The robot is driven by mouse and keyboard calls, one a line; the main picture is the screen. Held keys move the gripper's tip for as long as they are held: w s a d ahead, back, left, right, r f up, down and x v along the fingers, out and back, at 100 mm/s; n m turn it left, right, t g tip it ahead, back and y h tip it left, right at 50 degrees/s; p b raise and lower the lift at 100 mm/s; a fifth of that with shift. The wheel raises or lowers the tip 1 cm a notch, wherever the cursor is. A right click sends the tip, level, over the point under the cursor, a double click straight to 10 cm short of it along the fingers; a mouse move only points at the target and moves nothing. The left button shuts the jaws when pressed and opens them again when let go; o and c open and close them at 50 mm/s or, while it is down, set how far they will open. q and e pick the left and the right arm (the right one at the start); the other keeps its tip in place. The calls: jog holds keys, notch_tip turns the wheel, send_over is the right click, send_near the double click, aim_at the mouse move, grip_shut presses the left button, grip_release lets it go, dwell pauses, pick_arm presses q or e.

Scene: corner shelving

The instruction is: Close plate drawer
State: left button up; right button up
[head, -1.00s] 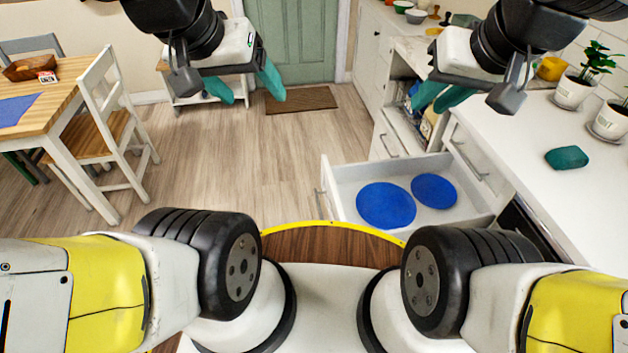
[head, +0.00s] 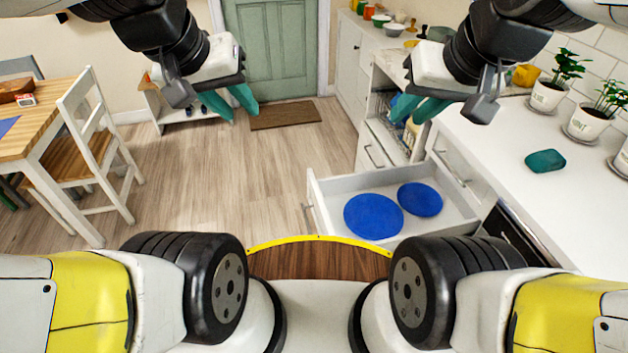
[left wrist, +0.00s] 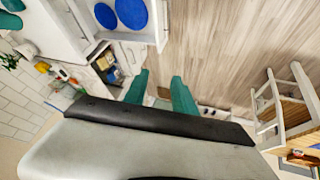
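The white plate drawer (head: 317,196) is pulled out from the counter on the right in the head view. Two blue plates, a larger one (head: 373,216) and a smaller one (head: 420,199), lie flat in it. The drawer also shows at the top of the left wrist view (left wrist: 128,36). My left gripper (head: 229,110) is open and empty, held high to the left of the drawer; its teal fingers (left wrist: 160,92) are apart in the left wrist view. My right gripper (head: 408,112) is held above and beyond the drawer, near the counter, with fingers apart and nothing visible between them.
A wooden table (head: 62,118) and a white chair (head: 98,150) stand at the left. The wooden floor (head: 220,175) left of the drawer is clear.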

pick_arm(q)
jog(key=w+f+n, duration=0.1)
jog(key=w, duration=0.1)
jog(key=w+d+f+n+g, duration=0.1)
jog(key=w+n, duration=0.1)
jog(key=w, duration=0.1)
jog(key=w+f+n, duration=0.1)
jog(key=w+f, duration=0.1)
jog(key=w, duration=0.1)
jog(key=shift+d+f+n+h, duration=0.1)
jog(key=shift+d+n+h, duration=0.2)
jog(key=shift+d, duration=0.1)
grip_shut()
jog(key=w+f+n+g, duration=0.1)
jog(key=w+f+n, duration=0.4)
jog(key=f, duration=0.5)
jog(key=w+f+n+g+h, duration=0.1)
jog(key=w+f+n, duration=0.4)
jog(key=f, duration=0.6)
jog(key=w+f+n+g, duration=0.2)
jog(key=w+f+n, duration=0.3)
jog(key=f, duration=0.5)
jog(key=d+f+n, duration=0.1)
jog(key=d+f, duration=0.6)
jog(key=f, duration=0.2)
jog(key=shift+w+d+f, duration=0.3)
jog(key=shift+w+d, duration=0.1)
